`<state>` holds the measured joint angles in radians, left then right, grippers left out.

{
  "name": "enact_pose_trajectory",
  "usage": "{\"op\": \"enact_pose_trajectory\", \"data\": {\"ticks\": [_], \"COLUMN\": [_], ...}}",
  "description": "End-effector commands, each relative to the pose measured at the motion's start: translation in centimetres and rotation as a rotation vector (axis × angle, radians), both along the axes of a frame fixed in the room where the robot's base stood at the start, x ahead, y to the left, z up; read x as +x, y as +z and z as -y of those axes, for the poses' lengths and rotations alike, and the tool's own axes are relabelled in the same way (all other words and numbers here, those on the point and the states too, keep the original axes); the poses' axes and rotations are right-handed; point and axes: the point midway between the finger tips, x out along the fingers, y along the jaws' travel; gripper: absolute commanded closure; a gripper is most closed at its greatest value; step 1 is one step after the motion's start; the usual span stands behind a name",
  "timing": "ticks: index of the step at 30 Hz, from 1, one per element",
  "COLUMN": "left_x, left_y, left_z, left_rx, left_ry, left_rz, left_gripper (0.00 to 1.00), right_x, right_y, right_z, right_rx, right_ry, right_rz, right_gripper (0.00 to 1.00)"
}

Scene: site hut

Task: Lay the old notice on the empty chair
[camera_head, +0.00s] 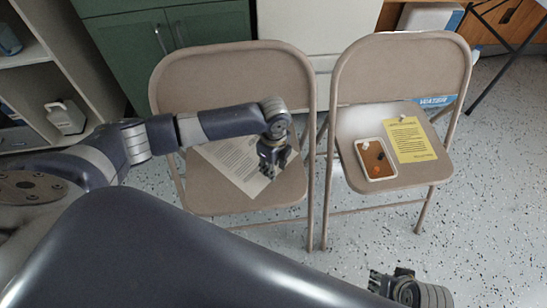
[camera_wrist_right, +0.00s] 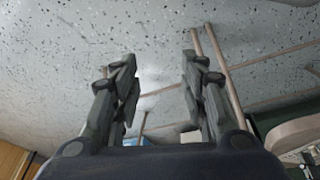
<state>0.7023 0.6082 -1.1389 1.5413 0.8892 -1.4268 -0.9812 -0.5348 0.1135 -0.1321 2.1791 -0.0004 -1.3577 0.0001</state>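A white printed notice (camera_head: 232,165) lies at an angle over the seat of the left folding chair (camera_head: 210,200). My left gripper (camera_head: 268,172) points down over the notice's right part and hides some of it. I cannot tell whether its fingers are apart, or whether they touch the paper. The right folding chair (camera_head: 350,168) carries a yellow notice (camera_head: 410,139) and a small tray (camera_head: 362,162). My right gripper (camera_head: 378,284) is low at the front right, away from both chairs. The right wrist view shows it open and empty (camera_wrist_right: 158,75).
A green cabinet (camera_head: 130,50) and a pale panel (camera_head: 315,28) stand behind the chairs. Shelves with a white jug (camera_head: 66,117) are at the left. A box marked WATER (camera_head: 437,101) is behind the right chair. The speckled floor (camera_head: 490,200) at the right is clear.

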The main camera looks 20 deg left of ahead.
Motion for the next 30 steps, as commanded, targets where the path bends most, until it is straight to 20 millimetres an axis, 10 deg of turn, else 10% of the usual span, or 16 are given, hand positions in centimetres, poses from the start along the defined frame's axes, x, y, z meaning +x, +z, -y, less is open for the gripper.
{"op": "enact_pose_trajectory", "data": {"ticks": [30], "left_x": [0.0], "left_y": [11.8], "left_z": [0.0], "left_rx": [0.000], "left_ry": [0.001], "left_rz": [0.001], "left_gripper": [0.69], "right_x": [-2.2], "right_y": [-11.6], "right_z": [0.1], "right_rx": [-0.004], "right_ry": [0.012], "right_rz": [-0.065], "right_gripper": [0.60]}}
